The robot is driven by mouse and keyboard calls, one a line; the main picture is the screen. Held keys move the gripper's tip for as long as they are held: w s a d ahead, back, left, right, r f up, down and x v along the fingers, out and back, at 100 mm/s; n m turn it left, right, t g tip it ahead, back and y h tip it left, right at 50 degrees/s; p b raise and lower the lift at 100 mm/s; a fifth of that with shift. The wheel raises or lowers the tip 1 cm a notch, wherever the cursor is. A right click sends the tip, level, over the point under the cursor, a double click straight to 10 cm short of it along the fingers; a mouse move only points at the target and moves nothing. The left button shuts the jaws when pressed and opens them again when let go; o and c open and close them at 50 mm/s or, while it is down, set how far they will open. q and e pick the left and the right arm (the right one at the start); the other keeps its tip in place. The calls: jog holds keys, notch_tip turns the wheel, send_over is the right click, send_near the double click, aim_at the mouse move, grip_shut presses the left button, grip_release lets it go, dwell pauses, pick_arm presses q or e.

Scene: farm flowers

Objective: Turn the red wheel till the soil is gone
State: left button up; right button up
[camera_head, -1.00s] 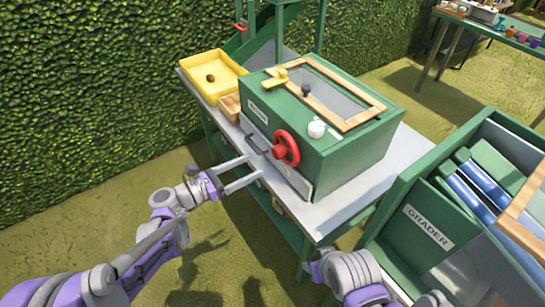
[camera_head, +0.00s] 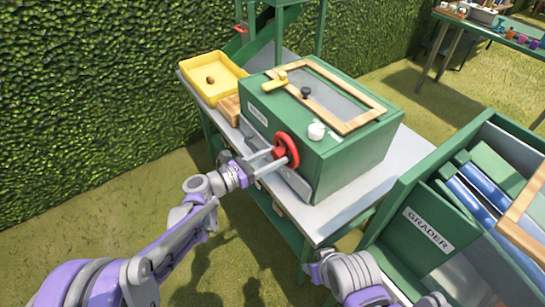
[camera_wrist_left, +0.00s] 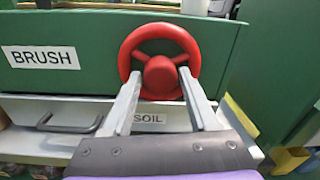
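The red wheel (camera_head: 286,149) is on the front of the green box (camera_head: 345,160) labelled BRUSH. In the left wrist view the wheel (camera_wrist_left: 160,46) faces me. My left gripper (camera_head: 281,156) is at the wheel, its two fingers spread. In the left wrist view the fingertips (camera_wrist_left: 160,76) are on either side of the red hub, over the lower part of the wheel. I cannot tell whether they touch it. A drawer labelled SOIL (camera_wrist_left: 150,118) is below the wheel. No soil can be made out. My right gripper is out of view.
The box stands on a grey bench (camera_head: 395,165). A yellow tray (camera_head: 226,86) with a small brown lump is at its left. The green GRADER unit (camera_head: 410,235) is at right.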

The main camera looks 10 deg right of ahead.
pick_arm(q)
grip_shut()
